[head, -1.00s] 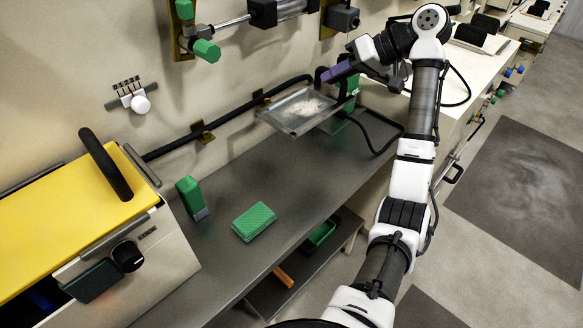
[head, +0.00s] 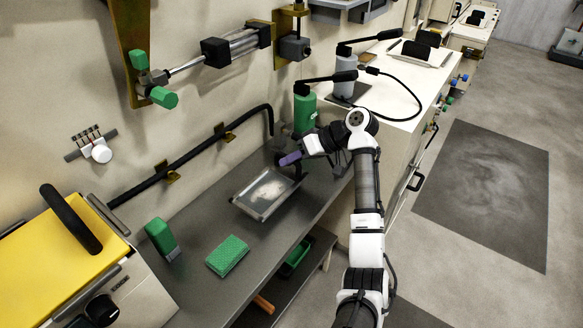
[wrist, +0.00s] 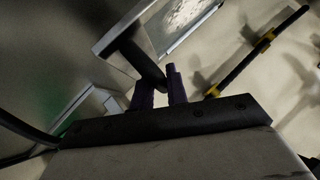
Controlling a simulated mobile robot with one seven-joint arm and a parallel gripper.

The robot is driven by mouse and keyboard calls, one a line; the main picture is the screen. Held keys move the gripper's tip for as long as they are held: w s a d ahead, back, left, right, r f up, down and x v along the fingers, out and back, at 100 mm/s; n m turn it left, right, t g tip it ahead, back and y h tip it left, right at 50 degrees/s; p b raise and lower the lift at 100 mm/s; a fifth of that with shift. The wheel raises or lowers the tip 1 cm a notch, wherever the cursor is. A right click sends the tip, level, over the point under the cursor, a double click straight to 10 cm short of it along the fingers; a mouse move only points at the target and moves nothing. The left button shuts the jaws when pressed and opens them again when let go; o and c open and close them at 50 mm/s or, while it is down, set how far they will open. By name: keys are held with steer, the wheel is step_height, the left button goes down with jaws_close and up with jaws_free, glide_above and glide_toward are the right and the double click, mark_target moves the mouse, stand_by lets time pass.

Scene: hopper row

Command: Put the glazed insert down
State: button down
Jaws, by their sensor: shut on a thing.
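The glazed insert (head: 262,193) is a flat rectangular pane in a pale metal frame, with a whitish smear on its surface. It is over the dark grey bench (head: 190,262), lying roughly level; I cannot tell whether it touches the bench. My gripper (head: 293,164), with purple fingers, is at its far right corner and shut on it. In the wrist view, the purple fingers (wrist: 160,88) close around a dark bar joined to the insert's frame (wrist: 128,28). The grip itself is partly hidden in the head view.
A green sponge-like block (head: 228,256) and a green-and-grey block (head: 161,239) are on the bench, nearer me. A yellow-lidded machine (head: 50,250) stands at left. A black rail (head: 190,155) runs along the wall. Green (head: 305,112) and grey (head: 345,75) bottles stand behind my gripper.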

mark_target(288, 171)
step_height(288, 171, down, 4)
steer(key=shift+r, duration=0.25)
steer(key=c, duration=1.4)
jaws_free()
steer(key=b+v, duration=0.2)
steer(key=v, duration=1)
steer(key=shift+w+b, duration=0.1)
steer(key=shift+b, duration=0.2)
